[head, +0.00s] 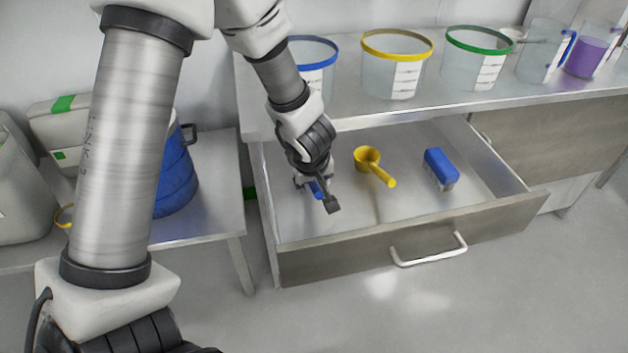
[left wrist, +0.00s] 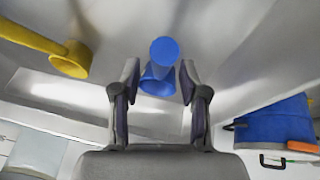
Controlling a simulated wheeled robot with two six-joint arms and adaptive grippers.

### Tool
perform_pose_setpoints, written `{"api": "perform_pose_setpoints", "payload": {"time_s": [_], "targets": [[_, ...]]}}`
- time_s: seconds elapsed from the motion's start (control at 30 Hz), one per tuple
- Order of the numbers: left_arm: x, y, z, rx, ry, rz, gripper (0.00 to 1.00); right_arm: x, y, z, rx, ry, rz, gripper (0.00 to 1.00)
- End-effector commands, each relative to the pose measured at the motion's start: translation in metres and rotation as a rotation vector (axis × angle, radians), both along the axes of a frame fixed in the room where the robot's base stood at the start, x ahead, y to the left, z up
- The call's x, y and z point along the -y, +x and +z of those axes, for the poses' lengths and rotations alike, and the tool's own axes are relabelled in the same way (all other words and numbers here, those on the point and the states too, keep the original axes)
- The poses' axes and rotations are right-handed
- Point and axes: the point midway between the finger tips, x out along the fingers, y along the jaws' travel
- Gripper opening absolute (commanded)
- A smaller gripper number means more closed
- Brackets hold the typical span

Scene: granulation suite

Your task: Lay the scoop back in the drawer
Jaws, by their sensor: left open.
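The open drawer (head: 400,237) is pulled out below the bench. My left gripper (head: 317,193) reaches down over its left part with fingers apart. A blue scoop (head: 315,188) shows between and just beyond the fingers, mostly hidden by the gripper in the head view. In the left wrist view the blue scoop (left wrist: 164,52) lies past the open fingertips (left wrist: 158,74); I cannot tell whether it touches them. A yellow scoop (head: 368,158) lies in the drawer's middle, and it also shows in the left wrist view (left wrist: 72,60). My right gripper is not in view.
A blue and grey block (head: 440,168) lies in the drawer's right part. Clear tubs with blue (head: 315,50), yellow (head: 395,45) and green (head: 478,42) rims stand on the bench above. A blue container (head: 176,180) stands on the lower left table (head: 210,215).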

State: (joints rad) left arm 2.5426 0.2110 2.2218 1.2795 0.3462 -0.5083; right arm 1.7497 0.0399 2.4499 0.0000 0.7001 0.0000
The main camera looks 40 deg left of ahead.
Motion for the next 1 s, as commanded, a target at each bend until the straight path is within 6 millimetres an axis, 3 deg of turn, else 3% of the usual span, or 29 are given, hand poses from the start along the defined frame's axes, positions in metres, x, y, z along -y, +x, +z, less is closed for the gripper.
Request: {"api": "perform_pose_setpoints", "payload": {"time_s": [0.03, 0.1, 0.33, 1.0], "targets": [[0.003, -0.004, 0.021, 0.002, 0.001, -0.002, 0.44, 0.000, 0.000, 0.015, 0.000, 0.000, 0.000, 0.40], [0.007, -0.011, 0.040, 0.002, 0.001, -0.001, 0.44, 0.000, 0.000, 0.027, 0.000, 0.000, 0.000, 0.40], [0.018, -0.030, 0.082, 0.000, 0.001, -0.001, 0.44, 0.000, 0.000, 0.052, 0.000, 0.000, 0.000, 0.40], [0.020, -0.034, 0.086, 0.000, 0.000, 0.000, 0.44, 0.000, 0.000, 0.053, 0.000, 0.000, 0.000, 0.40]]}}
